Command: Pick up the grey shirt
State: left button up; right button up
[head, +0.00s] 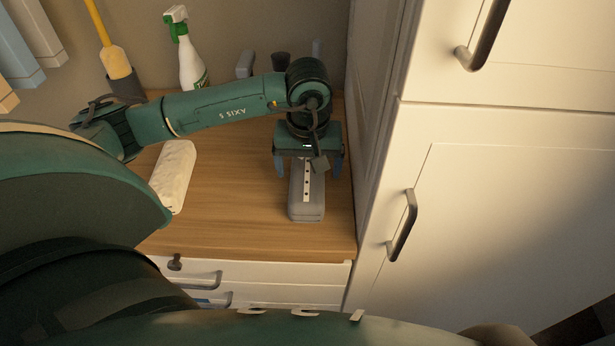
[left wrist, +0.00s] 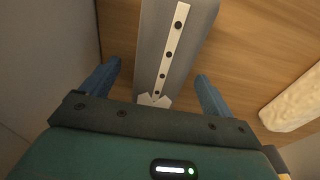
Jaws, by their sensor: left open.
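The grey shirt (head: 306,207) is a folded grey bundle with a white button strip and dark buttons, lying on the wooden counter top near the cabinet. My left gripper (head: 308,170) is over its far part, pointing down, with blue fingers apart on either side of it. In the left wrist view the shirt (left wrist: 201,30) runs up from between the open fingers of the left gripper (left wrist: 158,72). I cannot tell whether the fingers touch it. The gripper hides the shirt's far end in the head view. My right gripper is not in view.
A rolled white towel (head: 173,177) lies left on the counter (head: 235,222). A spray bottle (head: 188,62) stands behind my left arm. A tall white cabinet (head: 490,200) with handles rises close on the right. The counter is clear between towel and shirt.

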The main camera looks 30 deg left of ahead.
aim_at(307, 171)
pick_arm(q)
notch_tip(307, 171, down, 4)
jog(key=shift+a+r, duration=0.15)
jog(key=shift+r, duration=0.05)
jog(key=c, duration=1.2)
jog(key=shift+o, duration=0.2)
jog(key=shift+r, duration=0.1)
